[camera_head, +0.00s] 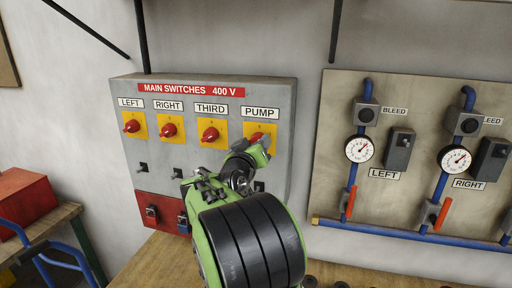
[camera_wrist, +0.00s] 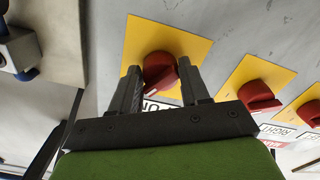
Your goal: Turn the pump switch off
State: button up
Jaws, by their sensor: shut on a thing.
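The switch panel (camera_head: 205,95) carries a row of red rotary switches on yellow plates, labelled LEFT, RIGHT, THIRD and PUMP. The red pump switch (camera_head: 257,137) is at the right end of the row, partly covered by my gripper (camera_head: 254,150). In the wrist view, my gripper (camera_wrist: 160,80) has one dark finger on each side of the red pump knob (camera_wrist: 160,70), shut on it. The knob's handle looks tilted on its yellow plate (camera_wrist: 188,46). Its exact position mark is hidden; a few letters show below it between the fingers.
The third switch (camera_head: 209,132) is just left of the pump switch; it also shows in the wrist view (camera_wrist: 258,95). Small black toggles and a red socket block (camera_head: 150,212) lie below. A gauge board (camera_head: 410,105) with blue pipes hangs to the right.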

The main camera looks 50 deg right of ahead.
jog(key=n+p, duration=0.1)
jog(key=n, duration=0.5)
jog(key=shift+n, duration=0.3)
dwell(0.4)
jog(key=o, duration=1)
jog(key=b+v, duration=0.4)
jog(key=v, duration=1.1)
jog(key=shift+s+a, duration=0.3)
jog(key=shift+a, duration=0.05)
